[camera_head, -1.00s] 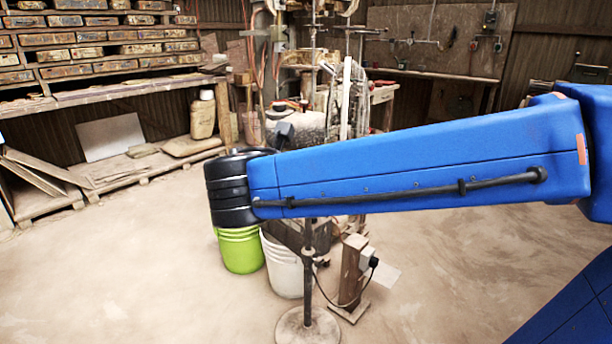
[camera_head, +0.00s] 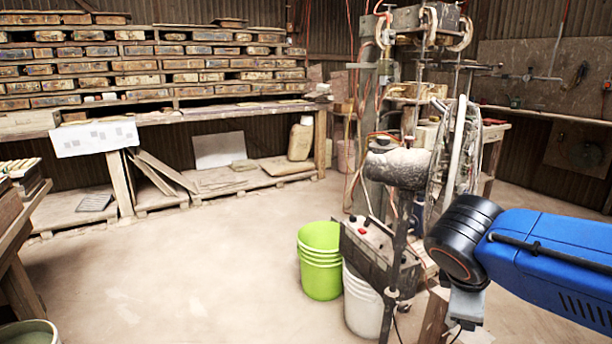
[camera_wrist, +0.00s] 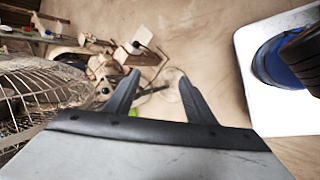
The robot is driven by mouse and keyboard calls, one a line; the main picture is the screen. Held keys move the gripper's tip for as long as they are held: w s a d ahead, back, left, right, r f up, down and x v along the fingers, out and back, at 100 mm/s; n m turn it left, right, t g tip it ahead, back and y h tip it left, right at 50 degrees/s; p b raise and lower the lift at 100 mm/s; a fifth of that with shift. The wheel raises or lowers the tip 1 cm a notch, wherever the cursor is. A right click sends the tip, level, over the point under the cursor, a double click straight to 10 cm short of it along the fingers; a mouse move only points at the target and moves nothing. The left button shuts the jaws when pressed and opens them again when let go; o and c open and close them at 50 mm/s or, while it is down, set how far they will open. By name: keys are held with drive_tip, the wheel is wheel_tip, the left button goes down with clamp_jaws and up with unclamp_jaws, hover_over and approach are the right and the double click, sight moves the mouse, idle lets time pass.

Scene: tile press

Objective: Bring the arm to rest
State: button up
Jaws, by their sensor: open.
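My blue arm (camera_head: 560,262) reaches in from the right edge of the head view and ends in a black wrist joint. A grey part of the arm's end hangs below that joint, but the fingers cannot be made out there. In the wrist view my gripper (camera_wrist: 156,78) shows two dark fingers spread apart. Nothing is held between them. The floor lies well beyond the fingertips.
A round wire fan cage (camera_wrist: 40,92) is close on the left in the wrist view. The press machine (camera_head: 405,100), a control box (camera_head: 372,250), a green bucket (camera_head: 320,262) and a white bucket (camera_head: 362,305) stand near my arm. The floor at centre left is clear.

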drive_tip(key=s+a+f+m+y, duration=0.2)
drive_tip(key=s+f+m+y, duration=0.3)
drive_tip(key=m, duration=0.7)
drive_tip(key=shift+s+f, duration=0.25)
drive_tip(key=shift+s, duration=0.6)
